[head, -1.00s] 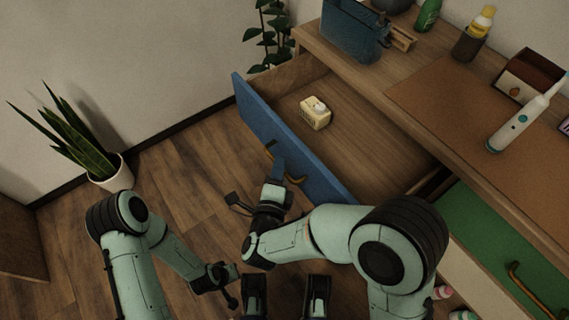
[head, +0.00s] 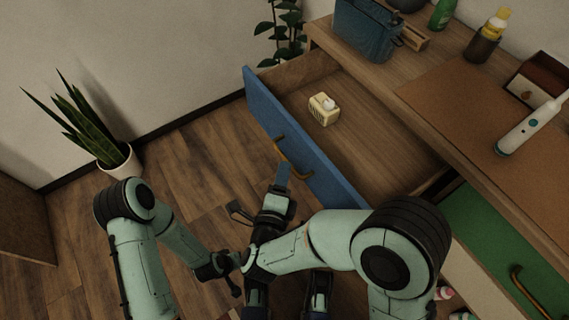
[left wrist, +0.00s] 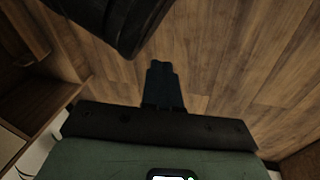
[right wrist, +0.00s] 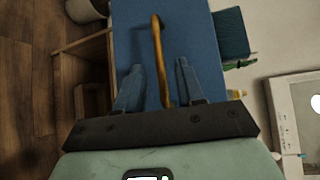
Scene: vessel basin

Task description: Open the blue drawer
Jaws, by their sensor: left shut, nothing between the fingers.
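The blue drawer (head: 262,107) stands pulled out from the wooden cabinet, its inside in plain view. Its brass handle (head: 292,158) is on the blue front. My right gripper (head: 283,175) is just off that front, near the handle. In the right wrist view, the right gripper (right wrist: 160,80) has its fingers apart and the handle (right wrist: 157,50) shows between them, ahead of the blue front (right wrist: 195,45). My left gripper (left wrist: 162,70) has its fingers together and empty, over the floor, away from the drawer.
A small cream box (head: 324,109) lies in the drawer. The cabinet top holds a blue box (head: 366,35), bottles and a toothbrush (head: 530,128). A green drawer (head: 490,238) is at the right. A potted plant (head: 85,135) stands left. The floor before the drawer is clear.

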